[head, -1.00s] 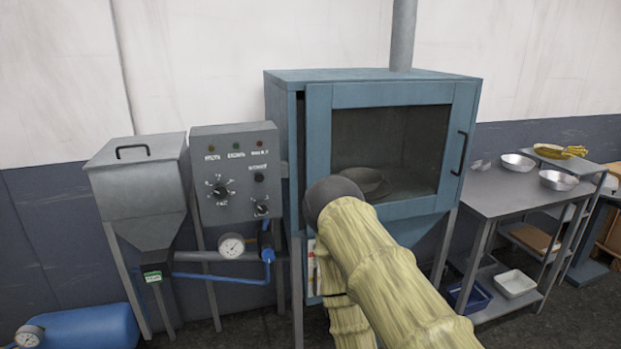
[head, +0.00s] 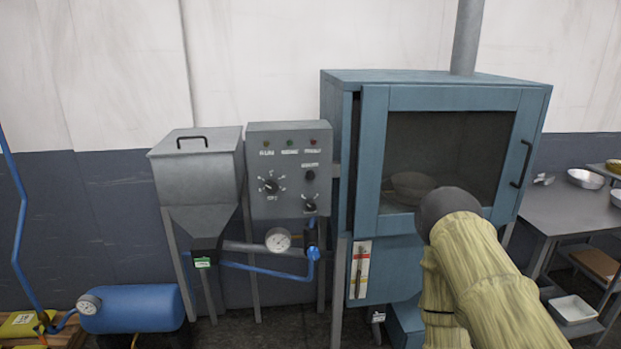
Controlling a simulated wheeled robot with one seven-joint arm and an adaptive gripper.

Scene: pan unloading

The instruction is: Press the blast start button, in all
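A grey control panel (head: 262,205) stands left of a blue blast cabinet (head: 452,97). Its top row has several small round lights or buttons, greenish and red. A large black dial (head: 270,186) sits below on the left. A small black round control (head: 310,175) and a small black knob (head: 310,205) sit on the right. The labels are too small to read, so I cannot tell which is the blast start button. My yellow-sleeved arm rises at the lower right, its dark rounded joint in front of the cabinet door. My gripper is not in view.
A grey hopper (head: 200,165), a gauge (head: 278,240) and a blue tank (head: 135,308) stand left. A work table (head: 565,212) stands right. Floor before the panel looks clear.

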